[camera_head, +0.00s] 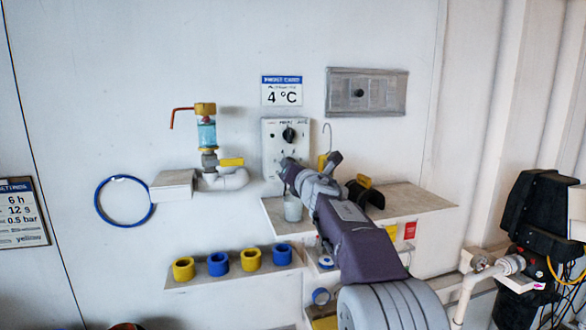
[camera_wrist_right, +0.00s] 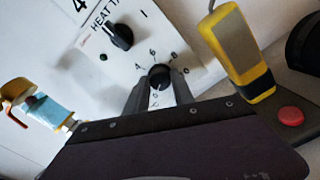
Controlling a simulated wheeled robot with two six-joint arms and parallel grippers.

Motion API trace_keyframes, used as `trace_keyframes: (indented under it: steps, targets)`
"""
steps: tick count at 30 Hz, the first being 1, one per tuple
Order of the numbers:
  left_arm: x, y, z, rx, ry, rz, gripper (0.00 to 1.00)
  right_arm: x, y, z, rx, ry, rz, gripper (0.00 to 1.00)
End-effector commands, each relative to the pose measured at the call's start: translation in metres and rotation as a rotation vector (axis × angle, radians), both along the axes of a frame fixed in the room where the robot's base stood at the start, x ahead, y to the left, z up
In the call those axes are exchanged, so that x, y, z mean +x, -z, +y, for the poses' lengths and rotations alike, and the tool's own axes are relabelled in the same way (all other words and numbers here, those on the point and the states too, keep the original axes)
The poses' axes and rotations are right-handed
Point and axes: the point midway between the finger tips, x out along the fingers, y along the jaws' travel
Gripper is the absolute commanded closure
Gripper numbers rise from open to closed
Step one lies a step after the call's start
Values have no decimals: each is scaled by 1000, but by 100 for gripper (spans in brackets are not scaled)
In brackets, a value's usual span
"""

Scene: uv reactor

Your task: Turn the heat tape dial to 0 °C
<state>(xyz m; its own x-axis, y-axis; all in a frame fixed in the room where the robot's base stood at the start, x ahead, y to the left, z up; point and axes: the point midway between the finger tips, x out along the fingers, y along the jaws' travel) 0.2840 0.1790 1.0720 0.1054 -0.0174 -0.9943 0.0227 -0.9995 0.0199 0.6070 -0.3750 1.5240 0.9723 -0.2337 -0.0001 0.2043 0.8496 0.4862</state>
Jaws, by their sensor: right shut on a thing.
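The heat tape panel (camera_head: 272,148) is a pale box on the wall, and its "HEAT T…" lettering shows in the right wrist view (camera_wrist_right: 142,47). It carries an upper black switch knob (camera_wrist_right: 119,36) pointing at an angle and a lower black dial (camera_wrist_right: 160,74) ringed by numbers such as 4, 6 and 8. My right gripper (camera_wrist_right: 160,86) is shut on the lower dial, with one finger on each side of it. In the head view my right gripper (camera_head: 288,168) hides the dial, and I cannot read its exact setting. My left gripper is not in view.
A sign (camera_head: 282,91) above the panel reads 4 °C. A shelf (camera_head: 425,198) below holds a pale cup (camera_head: 293,209) and a black holder (camera_head: 368,194). A yellow-and-grey device (camera_wrist_right: 238,52) stands close right of the gripper. Glass and pipe fittings (camera_head: 207,135) are at left.

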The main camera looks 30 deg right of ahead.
Motion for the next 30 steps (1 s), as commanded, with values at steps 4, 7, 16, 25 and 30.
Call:
trace_keyframes:
  steps: [4, 7, 16, 25, 30]
  targets:
    - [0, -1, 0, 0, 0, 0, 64, -1, -6, 0, -1, 0, -10, 48]
    - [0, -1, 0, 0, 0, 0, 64, -1, -4, 0, -1, 0, -7, 48]
    - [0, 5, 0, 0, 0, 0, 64, -13, -2, 3, -1, 1, -6, 48]
    - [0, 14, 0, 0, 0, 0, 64, -74, -3, 17, -2, 3, -6, 48]
    - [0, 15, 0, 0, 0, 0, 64, -87, -2, 21, -1, 0, -6, 48]
